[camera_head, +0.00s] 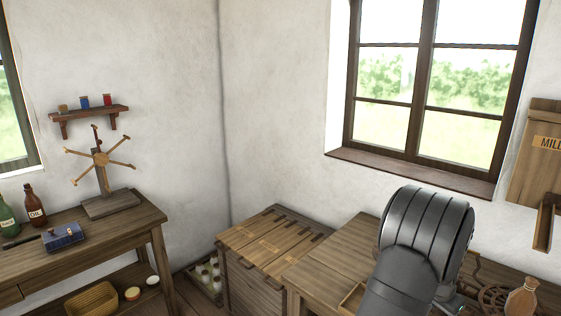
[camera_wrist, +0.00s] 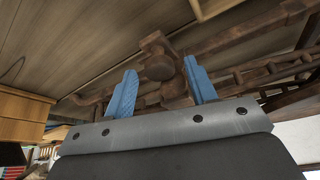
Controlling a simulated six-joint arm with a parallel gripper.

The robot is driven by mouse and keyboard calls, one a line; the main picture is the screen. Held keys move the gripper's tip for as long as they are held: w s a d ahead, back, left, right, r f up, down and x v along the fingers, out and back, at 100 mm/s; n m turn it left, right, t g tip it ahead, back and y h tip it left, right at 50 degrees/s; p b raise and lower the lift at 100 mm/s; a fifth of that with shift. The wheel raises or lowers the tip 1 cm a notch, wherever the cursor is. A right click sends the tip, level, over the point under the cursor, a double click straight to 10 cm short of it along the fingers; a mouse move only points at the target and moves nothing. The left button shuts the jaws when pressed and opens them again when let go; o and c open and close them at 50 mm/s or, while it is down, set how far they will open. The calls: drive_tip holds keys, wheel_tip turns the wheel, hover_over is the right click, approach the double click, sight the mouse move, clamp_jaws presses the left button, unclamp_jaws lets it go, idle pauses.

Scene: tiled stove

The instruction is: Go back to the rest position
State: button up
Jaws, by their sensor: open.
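My gripper (camera_wrist: 159,68) shows in the wrist view with two blue fingers standing apart. It is open. A brown wooden part with a round knob (camera_wrist: 158,66) appears between and beyond the fingers; I cannot tell how far away it is, and no grip on it shows. In the head view my dark grey arm rises at the lower right, in front of the wooden bench by the window.
A wooden bench (camera_head: 347,246) and a slatted chest (camera_head: 262,245) stand beside my arm. Wooden gears (camera_head: 493,297) and a brown flask (camera_head: 521,298) are close on its right. A side table (camera_head: 147,219) stands left. The space above the chest is clear.

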drive_tip(key=shift+s+d+n+t+y, duration=0.1)
drive_tip(key=shift+n+t+y, duration=0.45)
drive_tip(key=shift+n, duration=1.45)
drive_tip(key=shift+d+n+t+y, duration=0.1)
drive_tip(key=shift+n+t+y, duration=0.4)
drive_tip(key=shift+n, duration=1.3)
drive_tip(key=shift+v, duration=1.45)
drive_tip(key=shift+f, duration=0.1)
